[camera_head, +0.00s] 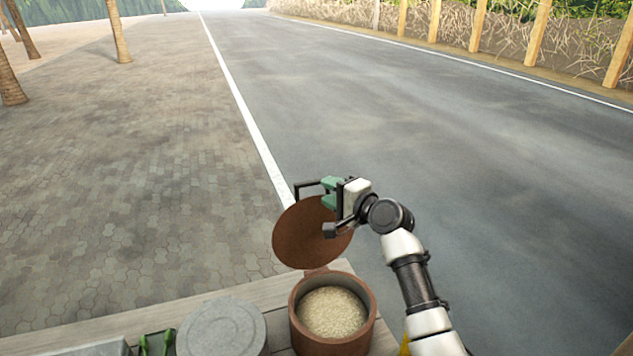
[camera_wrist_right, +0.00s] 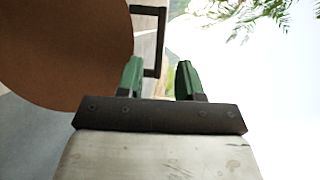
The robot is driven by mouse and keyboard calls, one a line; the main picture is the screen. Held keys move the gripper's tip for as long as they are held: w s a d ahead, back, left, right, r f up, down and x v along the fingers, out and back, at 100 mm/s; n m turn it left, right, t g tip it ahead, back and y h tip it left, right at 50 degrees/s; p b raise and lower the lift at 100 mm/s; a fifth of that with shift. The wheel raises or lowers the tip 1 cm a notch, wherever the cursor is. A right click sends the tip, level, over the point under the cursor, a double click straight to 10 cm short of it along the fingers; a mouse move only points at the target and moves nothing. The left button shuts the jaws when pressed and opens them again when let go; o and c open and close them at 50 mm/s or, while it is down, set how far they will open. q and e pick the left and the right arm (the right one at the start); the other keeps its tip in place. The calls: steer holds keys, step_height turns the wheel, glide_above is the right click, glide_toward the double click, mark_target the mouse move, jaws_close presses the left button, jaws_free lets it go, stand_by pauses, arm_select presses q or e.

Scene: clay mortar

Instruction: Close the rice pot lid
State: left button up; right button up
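The rice pot (camera_head: 366,316) is a round reddish-brown pot on the table, filled with pale rice (camera_head: 332,311). Its brown round lid (camera_head: 300,236) stands raised, joined at the pot's back rim; it also shows large in the right wrist view (camera_wrist_right: 60,45). A dark bracket-shaped handle (camera_head: 297,190) sticks out from the lid's far side. My right gripper (camera_head: 327,190) is at the lid's upper edge, beside the handle. In the wrist view its green fingers (camera_wrist_right: 160,80) are apart, with the handle (camera_wrist_right: 161,40) appearing between or just beyond their tips. My left gripper is out of view.
A grey round lidded container (camera_head: 222,328) stands left of the pot. Green items (camera_head: 155,343) lie farther left. The wooden table edge (camera_head: 130,318) runs behind them. Beyond are paving and an empty road.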

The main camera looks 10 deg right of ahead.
mark_target(315, 184)
steer(key=x, duration=0.4)
steer(key=shift+w+a, duration=0.2)
steer(key=shift+w, duration=0.15)
steer(key=shift+f, duration=0.1)
steer(key=shift+c, duration=0.3)
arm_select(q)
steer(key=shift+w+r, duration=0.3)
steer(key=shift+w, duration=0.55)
arm_select(e)
jaws_close()
